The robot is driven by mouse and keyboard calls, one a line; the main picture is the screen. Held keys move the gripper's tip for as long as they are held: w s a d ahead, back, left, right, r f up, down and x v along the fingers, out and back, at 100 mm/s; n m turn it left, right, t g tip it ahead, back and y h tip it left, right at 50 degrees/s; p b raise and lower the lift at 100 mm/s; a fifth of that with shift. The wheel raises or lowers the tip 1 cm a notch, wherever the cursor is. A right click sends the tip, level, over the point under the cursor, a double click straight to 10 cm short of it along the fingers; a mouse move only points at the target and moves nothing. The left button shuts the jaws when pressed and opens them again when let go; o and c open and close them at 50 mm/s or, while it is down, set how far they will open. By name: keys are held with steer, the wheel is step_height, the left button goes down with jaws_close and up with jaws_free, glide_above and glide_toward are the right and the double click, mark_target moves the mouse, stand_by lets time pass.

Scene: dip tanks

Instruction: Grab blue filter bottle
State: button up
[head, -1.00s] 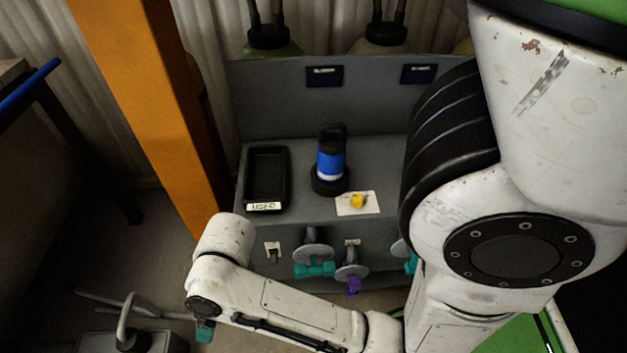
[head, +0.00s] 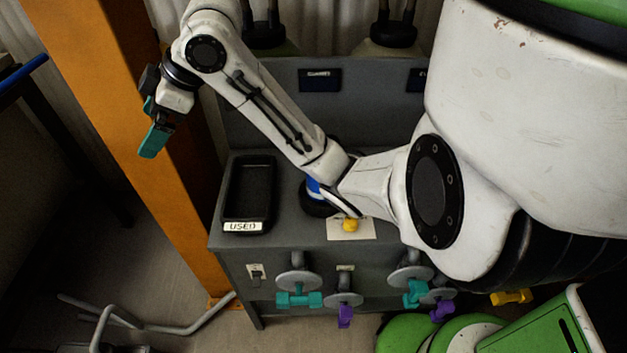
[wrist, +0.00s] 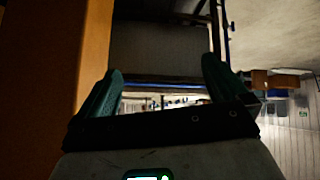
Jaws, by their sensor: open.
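The blue filter bottle (head: 313,187) stands on the grey bench in the head view, mostly hidden behind my arm. Only a patch of its blue body and part of its black round base show. My gripper (head: 150,142) has teal fingers and is up at the left, in front of the orange post, well away from the bottle. In the wrist view my gripper (wrist: 160,85) is open with nothing between its fingers. The bottle is not seen in the wrist view.
A black tray labelled USED (head: 250,190) lies left of the bottle. A white card with a yellow piece (head: 351,225) lies in front. The orange post (head: 130,110) is close to my gripper. Teal and purple valve handles (head: 299,299) stick out from the bench front.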

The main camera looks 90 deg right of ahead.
steer(key=s+d+f+g+b, duration=0.1)
steer(key=s+d, duration=0.3)
steer(key=s, duration=0.5)
steer(key=s+d+f+g+h+b, duration=0.1)
steer(key=s+d+f+g, duration=0.2)
steer(key=s, duration=0.7)
steer(key=s+d+f+g+b, duration=0.1)
steer(key=s+d+g, duration=0.3)
steer(key=s, duration=0.5)
steer(key=shift+s+d+f, duration=0.2)
steer(key=shift+d, duration=0.2)
steer(key=shift+s+d+f, duration=0.15)
steer(key=shift+d+f, duration=0.05)
steer(key=shift+d, duration=0.15)
step_height(320, 180, down, 4)
steer(key=shift+s+f+b, duration=0.15)
steer(key=shift+f+b, duration=0.1)
steer(key=shift+b, duration=0.05)
steer(key=shift+a+f, duration=0.15)
steer(key=shift+f, duration=1.45)
steer(key=shift+a+f, duration=0.15)
steer(key=shift+f, duration=1.4)
steer(key=shift+c, duration=0.5)
jaws_close()
